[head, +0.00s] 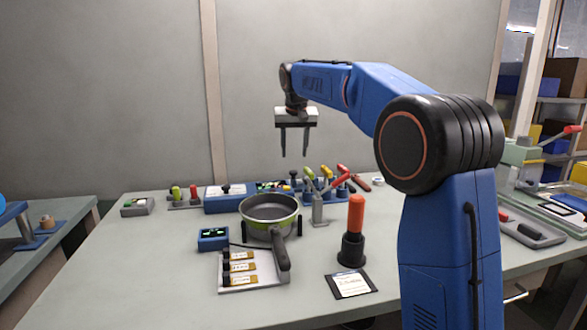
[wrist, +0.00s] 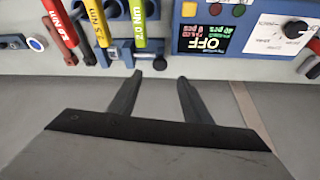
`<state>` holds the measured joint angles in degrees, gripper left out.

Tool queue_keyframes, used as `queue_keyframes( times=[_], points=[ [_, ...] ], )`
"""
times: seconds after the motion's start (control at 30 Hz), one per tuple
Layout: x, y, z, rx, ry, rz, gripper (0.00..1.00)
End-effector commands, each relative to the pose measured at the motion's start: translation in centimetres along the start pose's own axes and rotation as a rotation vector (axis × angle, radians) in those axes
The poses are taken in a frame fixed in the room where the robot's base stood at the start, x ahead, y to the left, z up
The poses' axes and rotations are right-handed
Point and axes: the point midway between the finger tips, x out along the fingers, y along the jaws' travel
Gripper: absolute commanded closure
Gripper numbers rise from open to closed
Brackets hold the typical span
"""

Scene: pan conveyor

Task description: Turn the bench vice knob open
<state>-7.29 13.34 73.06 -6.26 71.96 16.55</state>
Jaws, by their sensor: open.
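My gripper (head: 293,150) hangs above the back of the bench in the head view, fingers pointing down, open and empty. Its two spread fingers also show in the wrist view (wrist: 160,78), touching nothing. I cannot clearly pick out a bench vice or its knob. A black dial knob (wrist: 296,28) sits on a white panel of the blue control box at the right of the wrist view. That knob also shows in the head view (head: 226,188), below and left of my gripper. A display reading OFF (wrist: 205,39) is beside the panel.
A pan (head: 269,222) stands mid-bench, with an orange-handled tool (head: 355,220) upright to its right. Red (wrist: 61,29), yellow (wrist: 97,22) and green (wrist: 138,22) handles stand near the box. The bench's front left is clear.

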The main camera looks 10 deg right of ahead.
Motion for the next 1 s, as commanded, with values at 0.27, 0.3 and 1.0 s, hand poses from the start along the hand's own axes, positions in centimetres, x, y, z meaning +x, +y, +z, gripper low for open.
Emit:
queue_keyframes(
  times=[0.27, 0.3, 1.0],
  points=[
    [4.9, 0.0, 0.0, 0.0, -0.002, 0.001, 0.55],
    [5.5, 0.0, 0.1, 0.0, -0.002, 0.001, 0.55],
    [8.3, 0.0, 0.0, 0.0, 0.0, 0.0, 0.74]
  ],
)
